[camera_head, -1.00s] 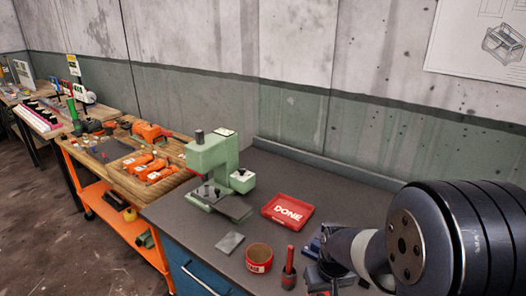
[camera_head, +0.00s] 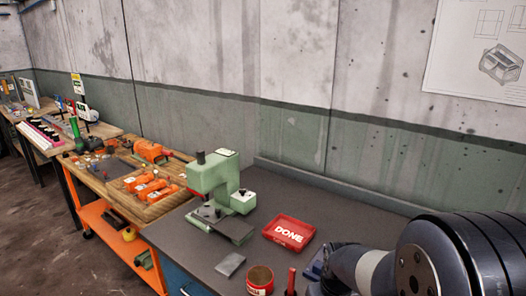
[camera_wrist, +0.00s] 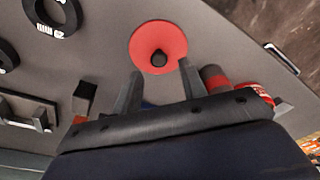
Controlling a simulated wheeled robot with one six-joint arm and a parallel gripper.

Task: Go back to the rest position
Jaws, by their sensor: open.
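My gripper (camera_wrist: 161,82) shows in the wrist view with its two fingers apart and nothing between them. A red disc (camera_wrist: 140,44) with a dark knob at its middle lies on the grey bench top just beyond the fingertips. In the head view my arm fills the lower right corner, and the gripper itself is out of sight there.
The grey bench (camera_head: 340,218) carries a green press (camera_head: 215,180), a red DONE tray (camera_head: 289,232), a grey plate (camera_head: 230,265) and a red can (camera_head: 260,281). Dark rings (camera_wrist: 38,15) lie left in the wrist view. A wooden bench (camera_head: 168,208) stands at left.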

